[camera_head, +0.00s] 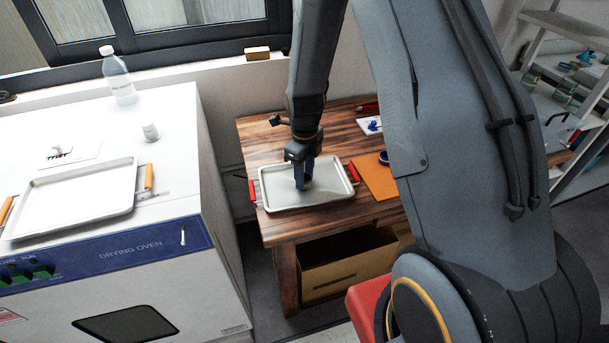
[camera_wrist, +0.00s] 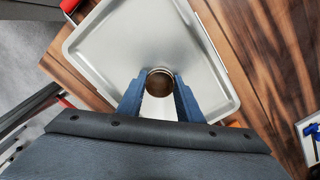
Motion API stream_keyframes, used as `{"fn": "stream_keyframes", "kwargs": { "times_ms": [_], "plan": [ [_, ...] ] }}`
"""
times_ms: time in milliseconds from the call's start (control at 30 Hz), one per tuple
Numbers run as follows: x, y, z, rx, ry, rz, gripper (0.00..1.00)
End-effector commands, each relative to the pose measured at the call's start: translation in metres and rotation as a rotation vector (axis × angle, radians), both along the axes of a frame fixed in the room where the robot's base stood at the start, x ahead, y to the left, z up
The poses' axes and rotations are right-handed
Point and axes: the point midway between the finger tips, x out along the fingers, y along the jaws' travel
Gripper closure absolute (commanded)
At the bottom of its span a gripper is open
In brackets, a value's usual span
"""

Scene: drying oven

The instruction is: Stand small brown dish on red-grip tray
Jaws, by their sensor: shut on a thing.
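The red-grip tray (camera_head: 275,195) lies on the wooden table, a shallow metal tray with a red grip at each end. It fills much of the wrist view (camera_wrist: 105,50), with one red grip at the upper left. My gripper (camera_head: 304,183) points down over the tray's middle. In the wrist view its blue fingers (camera_wrist: 159,84) are shut on the small brown dish (camera_wrist: 159,83), seen from above as a round opening. The dish is inside the tray's outline; I cannot tell whether it touches the tray floor. In the head view the fingers mostly hide it.
A wooden table (camera_head: 262,143) bears the tray, with an orange mat (camera_head: 376,178) and a blue ring-shaped thing (camera_head: 384,157) to the right.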

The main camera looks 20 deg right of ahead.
Motion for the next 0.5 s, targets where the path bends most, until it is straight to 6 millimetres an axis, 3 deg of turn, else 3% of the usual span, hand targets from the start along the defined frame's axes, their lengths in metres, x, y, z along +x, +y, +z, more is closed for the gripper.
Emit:
{"fn": "stream_keyframes", "kwargs": {
  "times_ms": [33,67,133,500],
  "plan": [
    [-0.0001,0.0000,-0.0023,0.000,0.000,0.000,0.89],
    [0.0000,0.0000,-0.0016,0.000,0.000,0.000,0.62],
    [-0.0001,0.0000,-0.0013,0.000,0.000,0.000,0.51],
    [-0.0001,0.0000,0.0022,0.000,0.000,0.000,0.49]
  ]
}}
